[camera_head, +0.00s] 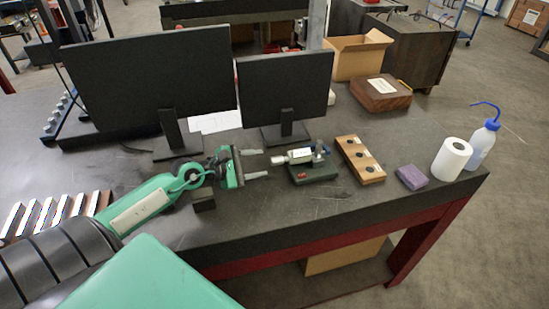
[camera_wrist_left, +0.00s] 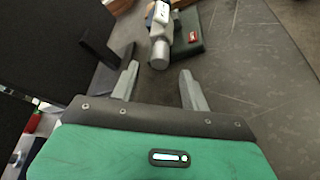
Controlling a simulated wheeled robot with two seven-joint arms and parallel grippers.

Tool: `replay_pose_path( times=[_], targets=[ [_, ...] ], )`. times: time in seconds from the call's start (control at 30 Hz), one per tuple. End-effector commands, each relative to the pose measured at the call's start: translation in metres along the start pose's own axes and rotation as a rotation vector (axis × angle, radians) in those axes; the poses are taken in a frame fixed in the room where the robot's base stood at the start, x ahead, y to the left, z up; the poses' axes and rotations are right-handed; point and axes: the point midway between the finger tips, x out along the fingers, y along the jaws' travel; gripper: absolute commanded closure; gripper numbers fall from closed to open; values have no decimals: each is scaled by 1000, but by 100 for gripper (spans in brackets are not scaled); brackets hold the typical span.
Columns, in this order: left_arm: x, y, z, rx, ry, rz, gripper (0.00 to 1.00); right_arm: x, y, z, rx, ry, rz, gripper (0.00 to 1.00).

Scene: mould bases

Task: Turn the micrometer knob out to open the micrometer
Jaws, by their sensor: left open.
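The micrometer (camera_head: 299,156) lies in a dark green stand (camera_head: 314,174) on the dark table, in front of the smaller monitor. Its knob (camera_head: 278,160) points left, toward my left gripper. My left gripper (camera_head: 256,164) is open and empty, just left of the knob. In the left wrist view, the knob (camera_wrist_left: 159,54) shows beyond the two fingertips (camera_wrist_left: 159,72) and roughly between their lines, nearer the left finger. The green stand (camera_wrist_left: 187,34) also shows there. I see no contact between fingers and knob. My right gripper is not in view.
Two monitors (camera_head: 150,68) (camera_head: 287,88) stand behind the gripper. A wooden block with dark holes (camera_head: 360,160), a purple block (camera_head: 412,177), a white roll (camera_head: 451,159) and a wash bottle (camera_head: 481,146) stand to the right. The table front below the stand is clear.

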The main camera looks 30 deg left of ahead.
Motion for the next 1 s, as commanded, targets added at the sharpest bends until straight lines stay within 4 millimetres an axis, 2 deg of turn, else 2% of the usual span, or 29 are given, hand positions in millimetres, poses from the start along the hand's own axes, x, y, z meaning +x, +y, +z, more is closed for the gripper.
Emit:
replay_pose_path(
  times=[0.3,0.5,0.9,0.93,1.0],
  targets=[
    [40,2,3,-1,-2,0,54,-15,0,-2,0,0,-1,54],
    [58,1,1,0,0,1,54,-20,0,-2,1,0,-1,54],
    [65,0,0,1,0,-1,54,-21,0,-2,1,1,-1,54],
    [65,0,0,1,0,-1,56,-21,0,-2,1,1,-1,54],
    [65,0,0,1,0,-1,70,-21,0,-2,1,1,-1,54]
  ],
)
